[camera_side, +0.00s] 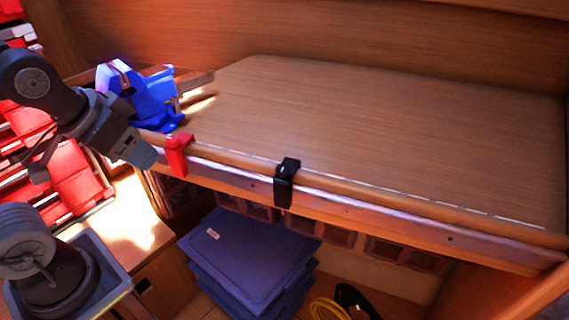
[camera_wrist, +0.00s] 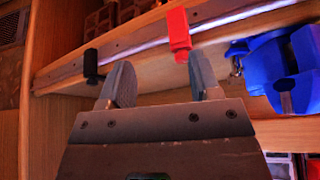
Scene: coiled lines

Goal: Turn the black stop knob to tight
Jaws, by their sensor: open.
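The black stop (camera_side: 287,183) is clamped on the metal-edged front rail of the wooden bench, near the middle in the side view. In the wrist view the black stop (camera_wrist: 91,66) hangs at the left, beyond and left of my fingers. I cannot make out its knob or how tight it is. My gripper (camera_side: 146,155) is near the bench's left front corner, left of the red stop and well apart from the black stop. In the wrist view my gripper (camera_wrist: 160,82) is open with two grey fingers spread and nothing between them.
A red stop (camera_side: 177,155) sits on the rail between my gripper and the black stop. A blue vise (camera_side: 152,98) stands at the bench's left corner. The bench top (camera_side: 380,130) is bare. Blue stacked boxes (camera_side: 250,255) and a yellow and black coil (camera_side: 345,303) lie below.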

